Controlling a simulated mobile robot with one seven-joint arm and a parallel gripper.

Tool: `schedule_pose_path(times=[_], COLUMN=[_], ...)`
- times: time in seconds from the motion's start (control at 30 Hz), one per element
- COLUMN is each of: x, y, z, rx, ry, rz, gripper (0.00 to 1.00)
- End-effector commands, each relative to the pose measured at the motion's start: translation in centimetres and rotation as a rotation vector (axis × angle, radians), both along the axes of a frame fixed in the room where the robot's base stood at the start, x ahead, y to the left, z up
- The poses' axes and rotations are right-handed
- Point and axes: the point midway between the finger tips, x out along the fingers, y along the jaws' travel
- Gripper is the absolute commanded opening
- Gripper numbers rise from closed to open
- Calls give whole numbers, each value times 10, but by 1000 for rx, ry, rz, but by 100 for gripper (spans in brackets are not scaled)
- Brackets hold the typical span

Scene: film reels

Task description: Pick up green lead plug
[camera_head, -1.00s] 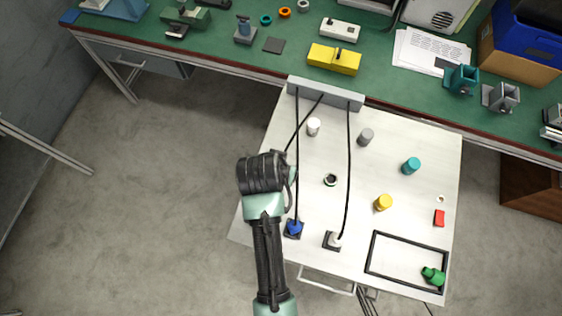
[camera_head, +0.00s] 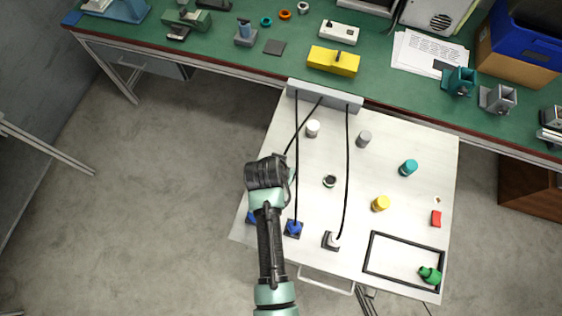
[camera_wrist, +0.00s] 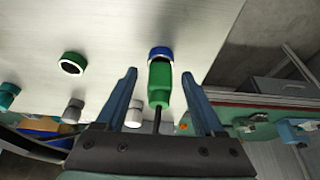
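The green lead plug (camera_wrist: 159,85) shows in the wrist view, with its dark cable running back between my fingers. Its far end overlaps a blue-rimmed ring (camera_wrist: 161,54) on the pale table; I cannot tell whether it sits inside it. My gripper (camera_wrist: 160,74) is open, one finger on each side of the plug, with gaps showing on both sides. In the head view my arm hides the plug and the fingers. One black lead (camera_head: 304,124) runs from the grey bar (camera_head: 325,96) and passes behind my wrist.
Leads with a blue plug (camera_head: 293,228) and a white plug (camera_head: 333,239) lie right of my arm. Several coloured cylinders stand on the pale table (camera_head: 400,140). A separate green piece (camera_head: 430,275) is at the black frame's corner. The green bench (camera_head: 210,42) lies behind.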

Motion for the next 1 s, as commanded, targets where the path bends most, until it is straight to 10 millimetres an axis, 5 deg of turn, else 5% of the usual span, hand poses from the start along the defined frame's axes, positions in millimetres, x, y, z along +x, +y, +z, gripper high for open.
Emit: schedule_pose_path(times=[0.03, 0.4, 0.77, 1.0], x=[0, 0, 0, 1], y=[0, 0, 0, 0], z=[0, 0, 2, 32], rx=[0, 0, 0, 1], ry=[0, 1, 0, -4], rz=[0, 0, 0, 0], gripper=[63, 0, 0, 0])
